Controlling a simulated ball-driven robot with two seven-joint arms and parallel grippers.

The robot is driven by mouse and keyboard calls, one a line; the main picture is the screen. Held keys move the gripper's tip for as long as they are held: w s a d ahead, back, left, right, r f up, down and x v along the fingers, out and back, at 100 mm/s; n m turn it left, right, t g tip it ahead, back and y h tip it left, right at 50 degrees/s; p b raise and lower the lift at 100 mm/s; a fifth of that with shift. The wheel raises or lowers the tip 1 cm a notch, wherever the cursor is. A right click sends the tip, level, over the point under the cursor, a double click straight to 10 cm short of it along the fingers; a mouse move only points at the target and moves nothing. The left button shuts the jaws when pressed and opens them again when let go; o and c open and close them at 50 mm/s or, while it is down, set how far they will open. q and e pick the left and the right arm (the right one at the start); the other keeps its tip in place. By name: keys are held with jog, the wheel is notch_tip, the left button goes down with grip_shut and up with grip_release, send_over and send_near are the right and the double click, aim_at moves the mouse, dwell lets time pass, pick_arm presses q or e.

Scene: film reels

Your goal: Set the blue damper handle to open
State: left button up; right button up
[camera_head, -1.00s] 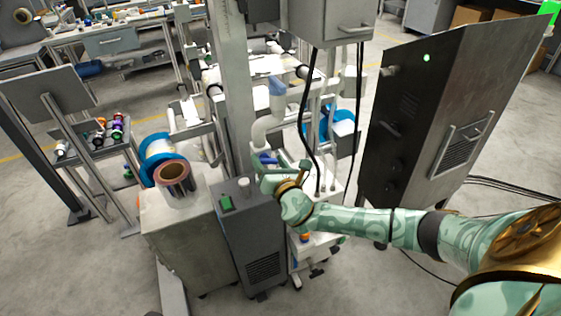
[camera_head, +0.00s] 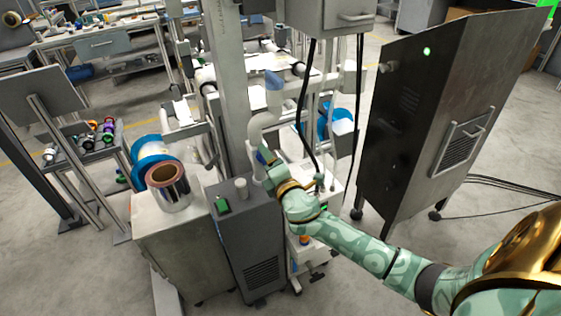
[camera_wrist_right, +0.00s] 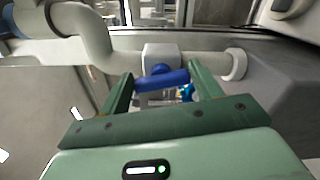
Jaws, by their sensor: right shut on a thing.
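The blue damper handle (camera_wrist_right: 163,81) is a short rounded bar on a white valve block (camera_wrist_right: 161,57) in a white pipe. In the right wrist view it lies crosswise between the two green fingers of my right gripper (camera_wrist_right: 163,84), its ends at the fingers. It appears roughly in line with the short pipe stub (camera_wrist_right: 205,65) to its right. In the head view the handle (camera_head: 263,156) shows as a small, tilted blue piece at the tip of my right gripper (camera_head: 265,164), which hides part of it. My left gripper is not in view.
A grey cabinet with a green switch (camera_head: 222,205) stands left of my gripper, beside a metal box bearing a film reel (camera_head: 168,185). A tall dark cabinet (camera_head: 425,130) stands to the right. Black cables (camera_head: 303,110) hang close to my right wrist.

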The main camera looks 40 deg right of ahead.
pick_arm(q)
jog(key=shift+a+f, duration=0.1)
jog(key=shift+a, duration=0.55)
pick_arm(e)
jog(key=m, duration=0.2)
jog(key=shift+a+m, duration=0.1)
jog(key=shift+m, duration=0.3)
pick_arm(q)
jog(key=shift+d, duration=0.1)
pick_arm(e)
jog(key=shift+r, duration=0.1)
jog(key=o, duration=1)
jog(key=shift+a, duration=0.1)
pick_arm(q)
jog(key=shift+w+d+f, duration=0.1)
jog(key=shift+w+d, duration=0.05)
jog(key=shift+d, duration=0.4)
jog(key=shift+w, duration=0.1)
